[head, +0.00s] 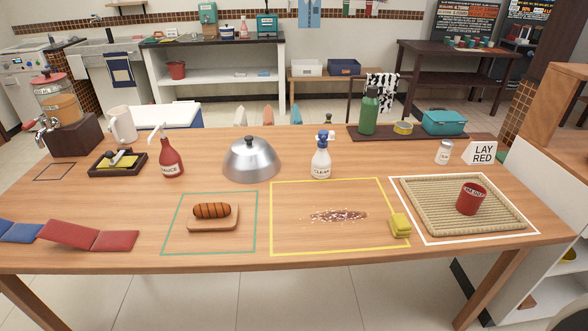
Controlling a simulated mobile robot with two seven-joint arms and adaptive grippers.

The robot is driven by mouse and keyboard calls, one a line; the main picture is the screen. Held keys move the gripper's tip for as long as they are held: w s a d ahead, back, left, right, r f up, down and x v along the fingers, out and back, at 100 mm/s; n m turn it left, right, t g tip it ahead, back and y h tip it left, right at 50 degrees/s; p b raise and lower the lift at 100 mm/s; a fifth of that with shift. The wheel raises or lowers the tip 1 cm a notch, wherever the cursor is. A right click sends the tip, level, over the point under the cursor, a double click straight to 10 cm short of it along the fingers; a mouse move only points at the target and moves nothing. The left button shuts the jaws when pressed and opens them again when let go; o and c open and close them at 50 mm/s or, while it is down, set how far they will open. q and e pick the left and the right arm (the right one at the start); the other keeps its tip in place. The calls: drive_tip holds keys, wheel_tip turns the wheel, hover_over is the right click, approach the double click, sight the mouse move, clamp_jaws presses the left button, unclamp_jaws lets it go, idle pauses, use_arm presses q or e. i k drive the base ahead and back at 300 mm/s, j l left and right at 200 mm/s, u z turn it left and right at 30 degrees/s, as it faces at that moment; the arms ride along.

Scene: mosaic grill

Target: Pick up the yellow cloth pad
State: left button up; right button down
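The yellow cloth pad (400,225) is a small folded block on the wooden table. It lies at the right edge of the yellow outlined square (273,215), over its line. A patch of reddish-brown and white crumbs (338,216) lies to its left inside the square. The woven mat (420,221) in a white outline is just to its right. Neither of my grippers shows in the head view.
A red cup (471,198) stands on the mat. A spray bottle (321,158), metal dome (251,159) and sauce bottle (170,155) stand behind. A sausage on a board (213,224) lies left. Red and blue folded cloths (88,236) lie at the front left. The table's front edge is close to the pad.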

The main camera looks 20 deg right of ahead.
sight(399, 227)
drive_tip(key=z, duration=1.35)
